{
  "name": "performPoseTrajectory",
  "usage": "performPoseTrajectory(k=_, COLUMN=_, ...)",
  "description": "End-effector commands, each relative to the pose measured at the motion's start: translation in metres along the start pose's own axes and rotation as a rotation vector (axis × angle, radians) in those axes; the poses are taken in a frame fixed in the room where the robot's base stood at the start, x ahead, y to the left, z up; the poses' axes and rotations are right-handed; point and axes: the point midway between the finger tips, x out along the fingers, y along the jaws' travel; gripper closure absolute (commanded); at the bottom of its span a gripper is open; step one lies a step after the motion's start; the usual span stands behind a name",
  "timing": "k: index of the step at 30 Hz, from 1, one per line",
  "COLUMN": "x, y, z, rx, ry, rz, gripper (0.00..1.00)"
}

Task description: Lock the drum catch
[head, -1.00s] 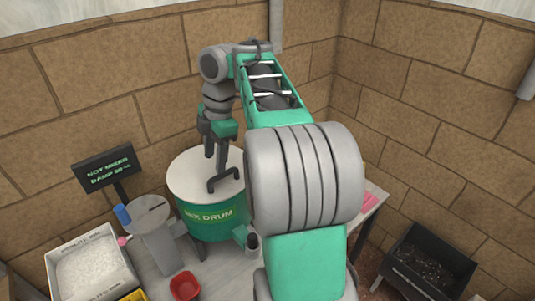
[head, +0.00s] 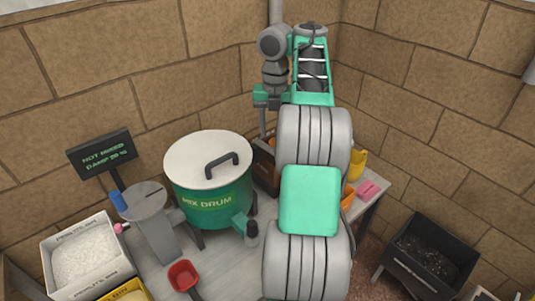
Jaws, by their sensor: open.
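The green mix drum (head: 222,205) stands on the table with a white lid (head: 190,155) on top. A dark bar handle (head: 222,164) is on the lid. A green block (head: 240,222) sticks out low at the drum's front right, with a small dark cylinder (head: 251,238) beside it. I cannot tell which part is the catch. My gripper (head: 263,132) points down behind and to the right of the drum, apart from the lid. It is open; its fingers show only in part, and I see nothing held.
A grey stand (head: 155,225) with a blue cylinder is left of the drum, below a dark sign (head: 102,155). A white bin (head: 88,255) and a red scoop (head: 184,276) are at the front. Yellow and pink items lie right of my arm. A black bin (head: 425,262) stands lower right.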

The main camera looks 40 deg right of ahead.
Motion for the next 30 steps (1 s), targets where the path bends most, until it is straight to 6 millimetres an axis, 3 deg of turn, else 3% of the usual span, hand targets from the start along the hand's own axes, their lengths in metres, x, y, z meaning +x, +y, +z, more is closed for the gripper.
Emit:
performPoseTrajectory(k=11, x=0.004, y=0.0, z=0.0, rx=0.0, ry=-0.001, rz=0.0, gripper=0.53)
performPoseTrajectory(k=30, x=0.044, y=0.0, z=0.0, rx=0.0, ry=-0.001, rz=0.0, gripper=0.53)
